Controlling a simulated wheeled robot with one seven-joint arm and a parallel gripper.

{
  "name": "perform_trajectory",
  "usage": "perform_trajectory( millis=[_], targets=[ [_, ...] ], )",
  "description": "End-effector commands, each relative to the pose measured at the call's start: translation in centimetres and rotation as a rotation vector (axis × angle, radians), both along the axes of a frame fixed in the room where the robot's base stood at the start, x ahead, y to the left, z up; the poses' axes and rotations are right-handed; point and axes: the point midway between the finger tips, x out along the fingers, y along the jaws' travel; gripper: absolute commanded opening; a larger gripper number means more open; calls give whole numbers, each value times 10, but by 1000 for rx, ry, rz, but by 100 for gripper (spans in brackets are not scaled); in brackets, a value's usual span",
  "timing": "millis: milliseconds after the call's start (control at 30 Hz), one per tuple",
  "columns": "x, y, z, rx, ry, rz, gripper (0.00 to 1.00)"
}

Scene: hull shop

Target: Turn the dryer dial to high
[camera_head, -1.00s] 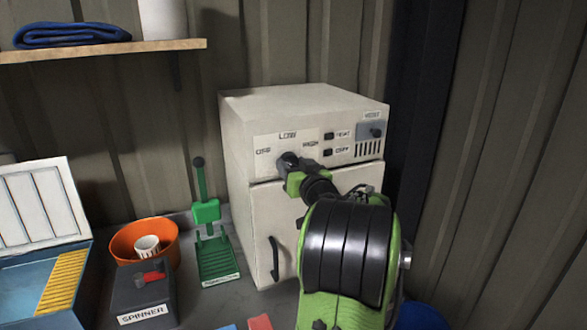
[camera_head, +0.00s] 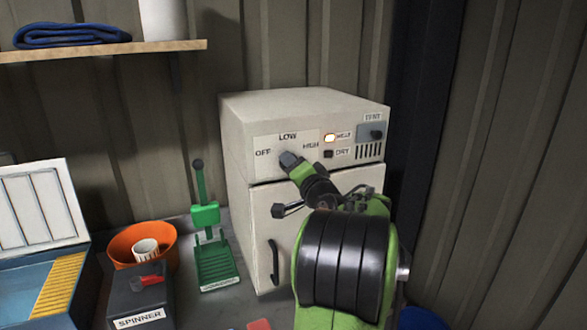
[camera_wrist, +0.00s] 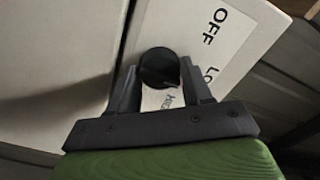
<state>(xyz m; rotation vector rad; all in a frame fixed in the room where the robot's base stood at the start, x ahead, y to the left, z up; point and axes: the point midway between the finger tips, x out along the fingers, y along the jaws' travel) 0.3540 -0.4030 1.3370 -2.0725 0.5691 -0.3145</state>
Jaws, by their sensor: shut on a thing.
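The dryer (camera_head: 300,104) is a cream box at the back of the bench. Its panel reads OFF, LOW and HIGH around the dial. The round black dial (camera_wrist: 158,66) sits between the two fingers of my gripper (camera_wrist: 161,76) in the wrist view. My gripper (camera_head: 289,160) is shut on the dial and covers most of it in the head view. I cannot tell for certain where the dial points.
A vent slider (camera_head: 374,133) is right of the lights. The dryer door has a dark handle (camera_head: 273,261). Left of the dryer stand a green press (camera_head: 207,215), an orange bowl (camera_head: 124,240) holding a white cup, and a spinner box (camera_head: 139,296). A shelf (camera_head: 105,50) hangs above.

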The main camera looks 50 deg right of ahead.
Motion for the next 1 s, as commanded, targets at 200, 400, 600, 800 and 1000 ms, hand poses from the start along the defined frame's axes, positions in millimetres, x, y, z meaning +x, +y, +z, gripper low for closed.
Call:
perform_trajectory(
  millis=[200, 400, 600, 800, 1000],
  targets=[
    [0, 0, 0, 176, -103, -1, 19],
    [0, 0, 0, 341, -198, -1, 19],
    [0, 0, 1, 506, -296, -1, 19],
    [0, 0, 1, 662, -388, -2, 19],
    [0, 0, 0, 791, -465, -2, 19]
  ],
)
